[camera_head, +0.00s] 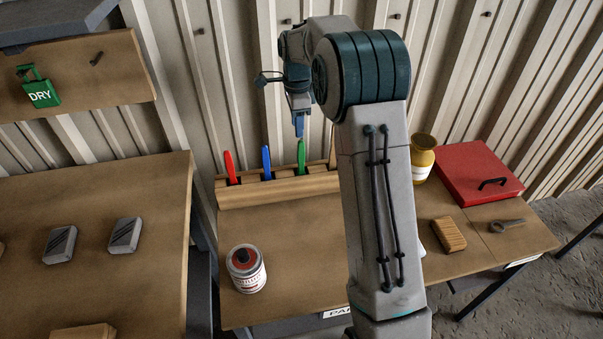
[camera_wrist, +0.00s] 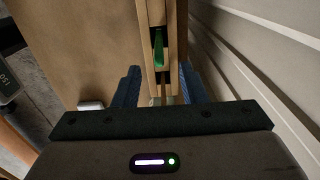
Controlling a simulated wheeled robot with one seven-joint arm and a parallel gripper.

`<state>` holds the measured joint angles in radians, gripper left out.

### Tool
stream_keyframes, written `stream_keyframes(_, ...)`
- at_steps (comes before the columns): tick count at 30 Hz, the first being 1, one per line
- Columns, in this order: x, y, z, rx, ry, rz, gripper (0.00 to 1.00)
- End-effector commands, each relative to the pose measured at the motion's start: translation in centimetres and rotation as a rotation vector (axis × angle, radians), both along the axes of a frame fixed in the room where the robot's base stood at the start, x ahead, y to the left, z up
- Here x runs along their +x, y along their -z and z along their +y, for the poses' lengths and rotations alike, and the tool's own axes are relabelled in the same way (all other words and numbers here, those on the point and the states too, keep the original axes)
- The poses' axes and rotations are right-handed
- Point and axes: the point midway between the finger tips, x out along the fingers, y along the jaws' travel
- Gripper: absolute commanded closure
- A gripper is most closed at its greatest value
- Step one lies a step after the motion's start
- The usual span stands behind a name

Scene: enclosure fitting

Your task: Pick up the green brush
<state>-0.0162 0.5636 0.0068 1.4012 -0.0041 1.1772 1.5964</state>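The green brush (camera_head: 302,154) stands upright in a slot of the wooden rack (camera_head: 280,189), its handle sticking up and its lower part hidden in the rack. A red handle (camera_head: 231,166) and a blue handle (camera_head: 266,161) stand in slots to its left. My gripper (camera_head: 299,130) points down just above the green brush. In the wrist view my gripper (camera_wrist: 160,82) has its two blue fingers apart, on either side of the rack's line. The green brush (camera_wrist: 158,50) shows there beyond the gap between the fingers, with nothing gripped.
A corrugated wall (camera_head: 222,75) rises close behind the rack. A can (camera_head: 246,270) stands on the bench in front. A yellow jar (camera_head: 422,158), red box (camera_head: 478,174), wooden block (camera_head: 447,235) and wrench (camera_head: 506,225) are to the right. My arm hides the bench's middle.

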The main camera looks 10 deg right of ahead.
Motion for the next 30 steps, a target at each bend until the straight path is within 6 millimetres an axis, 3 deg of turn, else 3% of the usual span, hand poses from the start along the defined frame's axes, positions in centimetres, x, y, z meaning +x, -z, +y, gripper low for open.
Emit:
stream_keyframes(6, -0.1, 4.1, -0.1, 0.001, 0.0, 0.003, 0.62)
stream_keyframes(14, -0.1, 6.0, -0.4, 0.0, 0.0, 0.002, 0.62)
stream_keyframes(21, -0.3, 9.4, -1.0, 0.0, -0.002, 0.003, 0.62)
stream_keyframes(30, -0.2, 10.5, -1.0, 0.0, -0.003, -0.001, 0.62)
